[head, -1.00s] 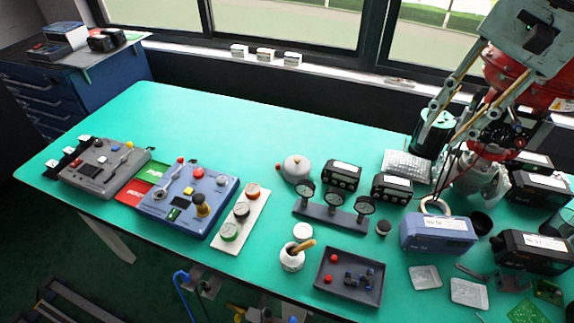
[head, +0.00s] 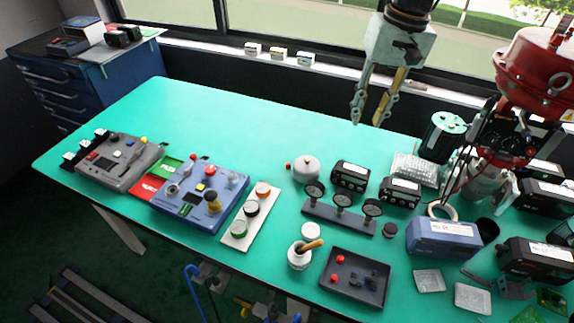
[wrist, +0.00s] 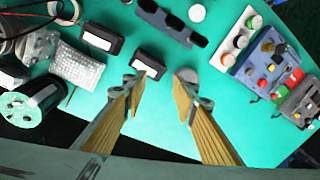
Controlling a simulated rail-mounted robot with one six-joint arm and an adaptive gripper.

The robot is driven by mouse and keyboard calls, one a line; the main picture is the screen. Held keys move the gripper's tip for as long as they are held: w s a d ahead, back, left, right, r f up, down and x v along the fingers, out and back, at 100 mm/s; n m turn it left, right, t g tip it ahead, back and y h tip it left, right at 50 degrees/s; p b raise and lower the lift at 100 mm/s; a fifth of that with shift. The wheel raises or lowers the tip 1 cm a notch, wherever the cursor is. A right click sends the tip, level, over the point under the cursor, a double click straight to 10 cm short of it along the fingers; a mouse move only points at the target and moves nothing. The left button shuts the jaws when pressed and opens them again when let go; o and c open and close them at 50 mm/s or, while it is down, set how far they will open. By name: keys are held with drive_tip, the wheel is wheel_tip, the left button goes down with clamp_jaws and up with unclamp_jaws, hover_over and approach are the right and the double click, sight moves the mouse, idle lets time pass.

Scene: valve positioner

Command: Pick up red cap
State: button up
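Two small red caps (head: 340,260) (head: 335,279) lie in the dark grey tray (head: 327,296) near the table's front edge. Another small red piece (head: 288,166) shows at the left side of a round grey pot (head: 307,167). I cannot tell which of these is the red cap of the task. My gripper (head: 367,117) is open and empty above the back of the table, far from the tray. In the wrist view its fingers (wrist: 161,84) are spread, with green table between them; the tray is not seen there.
A gauge stand (head: 340,222) and black meters (head: 350,176) stand between my gripper and the tray. A white pot (head: 299,258) with a brush is left of the tray. A red valve actuator (head: 540,85) rises at the right. The back left tabletop is clear.

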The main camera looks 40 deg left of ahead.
drive_tip(key=a+f+n, duration=0.4)
drive_tip(key=a+f, duration=0.2)
drive_tip(key=a, duration=0.4)
drive_tip(key=n+h+p, duration=0.1)
drive_tip(key=n+p, duration=0.1)
drive_tip(key=n, duration=0.3)
hover_over(288, 163)
wheel_tip(288, 163, down, 8)
drive_tip(key=shift+f+t, duration=0.15)
drive_tip(key=shift+t, duration=0.15)
drive_tip(key=shift+s+d+f, duration=0.1)
drive_tip(key=shift+d+f, duration=0.05)
drive_tip(key=shift+f+b, duration=0.9)
drive_tip(key=shift+f, duration=3.3)
drive_tip(key=shift+f, duration=0.1)
drive_tip(key=shift+f+b, duration=0.75)
drive_tip(key=shift+f, duration=1.75)
drive_tip(key=c, duration=0.7)
